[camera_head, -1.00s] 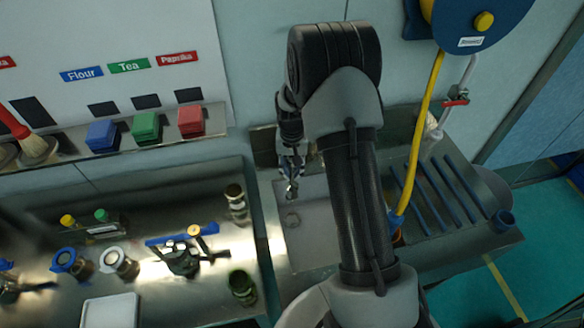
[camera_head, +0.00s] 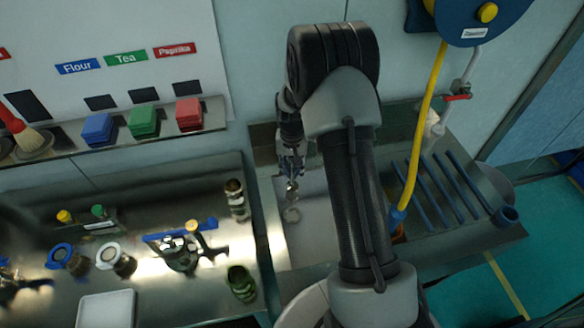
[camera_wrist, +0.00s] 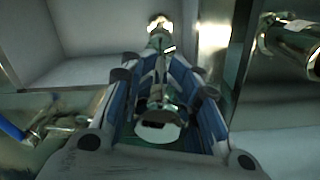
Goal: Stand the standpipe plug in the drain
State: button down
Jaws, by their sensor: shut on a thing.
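My gripper (camera_head: 291,165) hangs over the left part of the sink basin (camera_head: 308,232), with its fingers pointing down. In the wrist view my gripper (camera_wrist: 160,95) is shut on the shiny metal standpipe plug (camera_wrist: 158,132), with blue-sided fingers on both sides of it. The plug's lower end (camera_head: 292,187) shows below the fingers in the head view. The round drain (camera_head: 291,215) lies in the basin floor just below it in the picture. A bright ring, seemingly the drain (camera_wrist: 160,23), shows past the plug in the wrist view. I cannot tell whether plug and drain touch.
A steel counter with a metal jar (camera_head: 236,197), a green cup (camera_head: 241,284) and a white tray (camera_head: 106,309) lies left of the sink. A yellow hose (camera_head: 422,120) and blue-barred drainboard (camera_head: 450,190) are on the right. My arm covers part of the basin.

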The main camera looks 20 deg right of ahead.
aim_at(292, 190)
jog(key=shift+f+b, duration=1)
jog(key=shift+f, duration=0.5)
jog(key=shift+f+b, duration=1.55)
jog(key=shift+f, duration=0.7)
jog(key=shift+f+b, duration=1.65)
jog(key=shift+f, duration=0.55)
dwell(0.4)
jog(key=c, duration=1.1)
grip_release()
notch_tip(292, 190, up, 12)
jog(key=shift+r, duration=0.1)
